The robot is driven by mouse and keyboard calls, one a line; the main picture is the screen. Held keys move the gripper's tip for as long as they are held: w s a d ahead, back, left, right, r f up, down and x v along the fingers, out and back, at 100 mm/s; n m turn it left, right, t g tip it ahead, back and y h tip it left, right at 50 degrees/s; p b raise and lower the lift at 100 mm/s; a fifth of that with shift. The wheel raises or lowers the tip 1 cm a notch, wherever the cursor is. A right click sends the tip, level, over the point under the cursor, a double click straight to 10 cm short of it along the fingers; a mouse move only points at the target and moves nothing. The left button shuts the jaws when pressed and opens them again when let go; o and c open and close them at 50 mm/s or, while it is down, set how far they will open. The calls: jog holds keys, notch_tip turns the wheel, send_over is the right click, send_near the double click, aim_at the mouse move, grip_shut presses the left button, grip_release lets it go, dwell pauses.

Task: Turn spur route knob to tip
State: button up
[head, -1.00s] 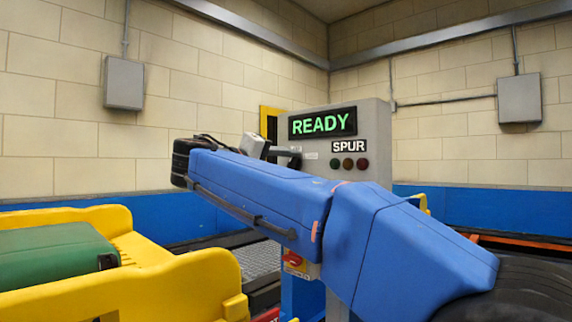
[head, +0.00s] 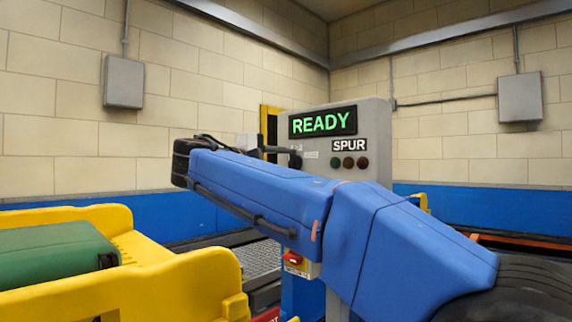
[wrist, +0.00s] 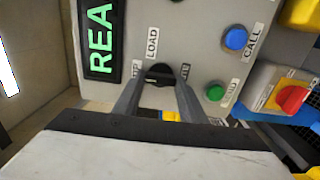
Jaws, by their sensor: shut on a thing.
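The black knob (wrist: 158,71) is on the grey control panel (wrist: 205,55), in the upper middle of the wrist view. My gripper (wrist: 160,82) is shut on it, with one finger on each side. A LOAD label (wrist: 152,43) is just above the knob in the wrist picture. The labels on its left and right are partly covered by the fingers, and I cannot read them fully. The knob's exact pointing is hard to tell. In the head view the panel (head: 376,130) shows READY and SPUR, and my blue arm hides the knob.
A yellow-sided tray (head: 190,285) holds a green case (head: 55,255) at the left of the head view.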

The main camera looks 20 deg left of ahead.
jog(key=shift+a, duration=0.1)
jog(key=o, duration=1.1)
jog(key=shift+c, duration=0.2)
jog(key=v, duration=1.7)
jog(key=shift+s, duration=0.2)
